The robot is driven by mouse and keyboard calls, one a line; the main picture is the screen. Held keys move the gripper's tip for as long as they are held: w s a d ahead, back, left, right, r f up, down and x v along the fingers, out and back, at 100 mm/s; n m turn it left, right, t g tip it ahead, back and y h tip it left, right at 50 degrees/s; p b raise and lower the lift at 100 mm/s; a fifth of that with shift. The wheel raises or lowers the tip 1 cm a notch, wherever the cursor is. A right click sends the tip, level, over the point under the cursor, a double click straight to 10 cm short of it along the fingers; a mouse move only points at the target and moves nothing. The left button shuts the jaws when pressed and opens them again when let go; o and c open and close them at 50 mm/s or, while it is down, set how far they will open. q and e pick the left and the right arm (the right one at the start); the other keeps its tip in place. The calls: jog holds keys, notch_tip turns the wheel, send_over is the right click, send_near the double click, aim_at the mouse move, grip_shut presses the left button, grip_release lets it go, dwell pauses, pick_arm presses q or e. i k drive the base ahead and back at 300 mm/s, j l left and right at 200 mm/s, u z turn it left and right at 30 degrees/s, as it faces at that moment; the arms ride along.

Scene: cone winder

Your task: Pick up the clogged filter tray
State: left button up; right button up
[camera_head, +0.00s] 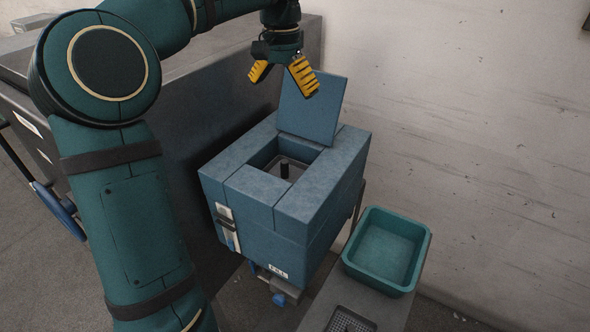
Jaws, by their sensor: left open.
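A blue box (262,187) stands in the middle with its lid (311,108) raised at the back. Inside its square opening sits a grey tray (298,173) with an upright black knob (284,167), which looks like the filter tray; whether it is clogged I cannot tell. A second, mesh tray (350,320) lies on the bench at the bottom edge, partly cut off. My left gripper (281,77), with yellow fingers, is open and empty above the box, close to the raised lid, apart from the tray inside. My right gripper is out of view.
An empty teal bin (384,251) stands on the grey bench (335,285) right of the box. A large grey machine (215,100) is behind and left of the box. A pale wall (470,140) closes off the right. The raised lid stands up beside the opening.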

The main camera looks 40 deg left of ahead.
aim_at(288, 168)
jog(key=k, duration=1)
